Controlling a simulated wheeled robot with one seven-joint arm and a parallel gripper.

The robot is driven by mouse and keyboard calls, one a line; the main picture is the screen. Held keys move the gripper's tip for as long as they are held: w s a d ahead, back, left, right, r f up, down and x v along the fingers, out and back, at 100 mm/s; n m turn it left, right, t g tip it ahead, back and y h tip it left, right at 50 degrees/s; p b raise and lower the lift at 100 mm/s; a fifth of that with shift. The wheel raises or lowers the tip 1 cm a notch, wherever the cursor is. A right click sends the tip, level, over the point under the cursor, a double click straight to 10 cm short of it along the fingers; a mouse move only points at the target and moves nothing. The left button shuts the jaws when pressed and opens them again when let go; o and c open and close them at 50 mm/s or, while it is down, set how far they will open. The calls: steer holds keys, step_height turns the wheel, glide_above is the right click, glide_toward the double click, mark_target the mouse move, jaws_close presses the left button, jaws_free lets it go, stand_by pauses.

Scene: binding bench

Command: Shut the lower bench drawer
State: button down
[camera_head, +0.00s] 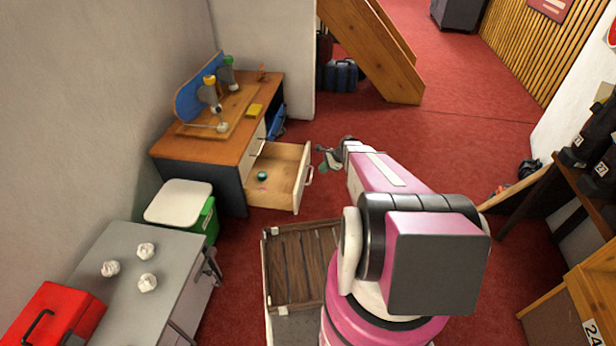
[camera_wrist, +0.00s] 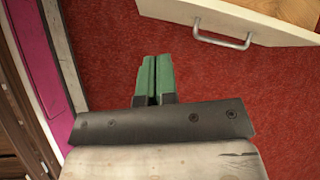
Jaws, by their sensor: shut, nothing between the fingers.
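The lower bench drawer (camera_head: 284,182) is pulled out from the wooden-topped bench (camera_head: 243,140). It is pale wood with a light handle (camera_head: 309,177) on its front, and a small teal ball (camera_head: 262,176) lies inside. In the wrist view the drawer front (camera_wrist: 268,28) and its metal handle (camera_wrist: 222,40) are at the top right. My gripper (camera_head: 326,158) is shut and empty, just in front of the drawer front and apart from it. Its green fingers (camera_wrist: 153,78) are together in the wrist view, pointing over red carpet below the handle.
A green bin with a white lid (camera_head: 180,203) stands beside the bench. A grey table (camera_head: 165,262) with crumpled paper balls and a red toolbox (camera_head: 50,315) is at lower left. Red carpet behind the gripper is open.

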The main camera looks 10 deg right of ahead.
steer(key=w+d+f+m+t+y, duration=0.1)
steer(key=w+d+f+m, duration=0.2)
steer(key=w+f+m, duration=0.15)
steer(key=a+r+x, duration=0.1)
steer(key=x, duration=1.2)
steer(key=shift+w+a+r, duration=0.25)
steer(key=shift+a+r, duration=0.1)
steer(key=shift+r, duration=0.05)
steer(key=shift+a, duration=0.1)
steer(key=w+a, duration=0.3)
steer(key=a, duration=0.7)
steer(key=w+a, duration=0.4)
steer(key=a, duration=0.7)
steer(key=shift+w+a, duration=0.15)
steer(key=shift+a, duration=0.15)
steer(key=shift+d, duration=0.1)
